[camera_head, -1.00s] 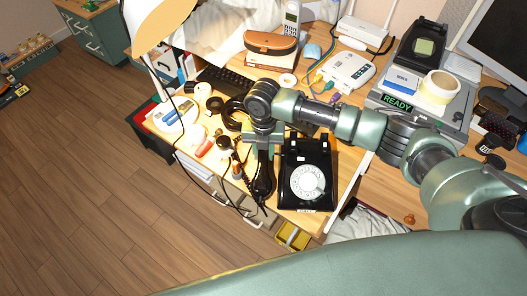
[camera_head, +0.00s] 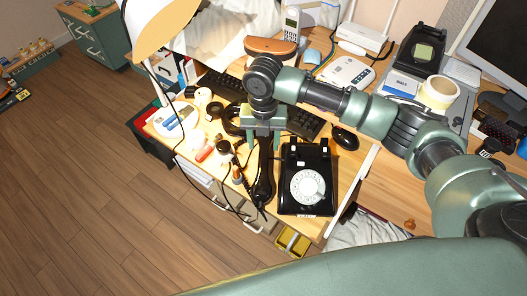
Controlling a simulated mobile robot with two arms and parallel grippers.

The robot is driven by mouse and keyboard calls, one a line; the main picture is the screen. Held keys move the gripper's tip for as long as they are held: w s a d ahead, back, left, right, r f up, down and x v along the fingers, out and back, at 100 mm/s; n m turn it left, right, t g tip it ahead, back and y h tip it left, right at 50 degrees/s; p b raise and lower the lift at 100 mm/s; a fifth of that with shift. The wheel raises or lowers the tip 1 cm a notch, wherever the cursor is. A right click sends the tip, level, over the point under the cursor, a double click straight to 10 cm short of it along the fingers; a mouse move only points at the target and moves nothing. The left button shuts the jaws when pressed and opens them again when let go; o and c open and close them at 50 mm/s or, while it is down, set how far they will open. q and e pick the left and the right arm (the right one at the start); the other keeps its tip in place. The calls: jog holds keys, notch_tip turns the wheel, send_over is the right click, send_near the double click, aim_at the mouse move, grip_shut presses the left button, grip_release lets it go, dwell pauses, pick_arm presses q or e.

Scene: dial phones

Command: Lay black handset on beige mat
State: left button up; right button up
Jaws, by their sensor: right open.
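The black handset (camera_head: 264,182) lies lengthwise at the left side of the black dial phone (camera_head: 306,183), near the desk's front edge. The phone has a white dial, and its cradle is empty. My right gripper (camera_head: 263,146) points down at the far end of the handset, with one green finger on each side of it. It is open; whether the fingers touch the handset I cannot tell. My left gripper is out of view. I cannot make out a beige mat for certain.
A dark keyboard (camera_head: 304,123) lies behind the gripper and a black mouse (camera_head: 345,137) to its right. Cables and small items crowd the desk's left part. A lamp (camera_head: 160,25) overhangs there. Bare wood (camera_head: 350,170) shows right of the phone.

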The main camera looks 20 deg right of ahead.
jog(key=shift+r, duration=2.05)
